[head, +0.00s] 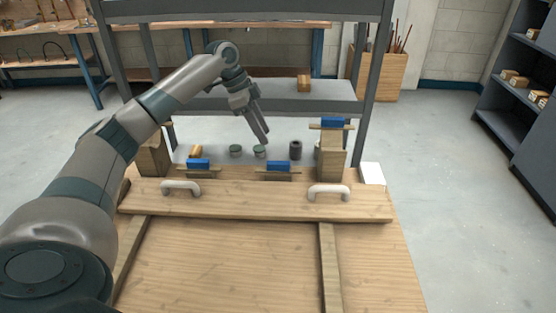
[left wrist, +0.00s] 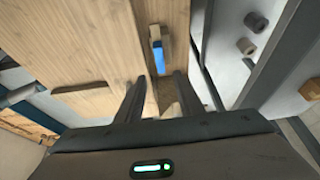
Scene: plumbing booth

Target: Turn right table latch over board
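The wooden board (head: 255,200) lies across the table (head: 230,262) and carries two pale handles, the left one (head: 181,187) and the right one (head: 329,192). Blue latch pieces sit behind it: one at left (head: 198,164), one near the middle (head: 277,165), and a higher one at right (head: 332,123) on a wooden post. I cannot tell which is the right table latch. My left gripper (head: 266,139) is above and behind the middle piece, pointing down. In the left wrist view its fingers (left wrist: 160,85) are apart and empty, with a blue piece (left wrist: 160,55) beyond them. My right gripper is not seen.
Several small round parts (head: 260,151) stand on a grey shelf behind the board. A grey rack frame (head: 366,90) rises around them. A white block (head: 372,173) is at the table's right back corner. Open floor (head: 455,220) lies to the right.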

